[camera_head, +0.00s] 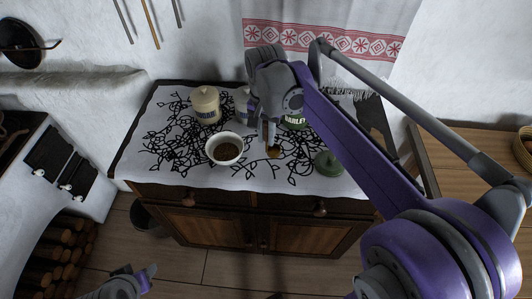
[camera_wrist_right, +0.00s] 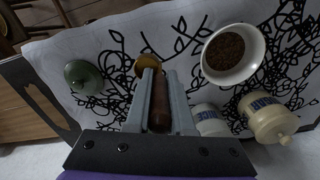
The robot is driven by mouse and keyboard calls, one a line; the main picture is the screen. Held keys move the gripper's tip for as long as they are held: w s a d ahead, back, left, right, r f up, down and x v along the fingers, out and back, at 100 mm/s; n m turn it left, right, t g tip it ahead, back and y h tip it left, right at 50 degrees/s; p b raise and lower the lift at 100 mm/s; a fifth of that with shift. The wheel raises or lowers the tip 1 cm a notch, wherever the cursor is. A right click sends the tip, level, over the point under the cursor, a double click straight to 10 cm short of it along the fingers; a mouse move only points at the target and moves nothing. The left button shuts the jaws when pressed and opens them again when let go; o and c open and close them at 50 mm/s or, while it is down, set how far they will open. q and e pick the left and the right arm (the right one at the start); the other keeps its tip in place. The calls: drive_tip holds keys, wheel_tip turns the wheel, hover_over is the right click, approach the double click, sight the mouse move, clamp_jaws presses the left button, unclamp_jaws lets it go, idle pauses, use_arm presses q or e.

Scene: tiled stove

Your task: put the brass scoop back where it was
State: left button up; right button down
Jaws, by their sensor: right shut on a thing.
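The brass scoop has a brass bowl (camera_head: 273,152) and a brown handle (camera_wrist_right: 160,105). My right gripper (camera_head: 268,138) is shut on the handle, with the fingers on either side of it, and points down over the cloth. The brass bowl also shows beyond the fingertips in the right wrist view (camera_wrist_right: 147,63). I cannot tell whether the scoop touches the cloth.
A white bowl of brown grains (camera_head: 225,148) stands left of the scoop. A cream canister (camera_head: 205,104) and a second, partly hidden canister (camera_head: 241,103) stand behind. A green lid (camera_head: 328,164) lies at the right. The patterned cloth (camera_head: 160,160) is clear at front left.

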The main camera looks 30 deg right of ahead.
sight(267, 153)
drive_tip(key=shift+s+f, duration=0.25)
drive_tip(key=shift+f, duration=0.95)
drive_tip(key=shift+w+f, duration=0.1)
drive_tip(key=shift+f, duration=2.15)
drive_tip(key=shift+f+b, duration=0.2)
drive_tip(key=shift+b, duration=0.1)
drive_tip(key=c, duration=0.8)
unclamp_jaws()
drive_tip(key=shift+r, duration=0.1)
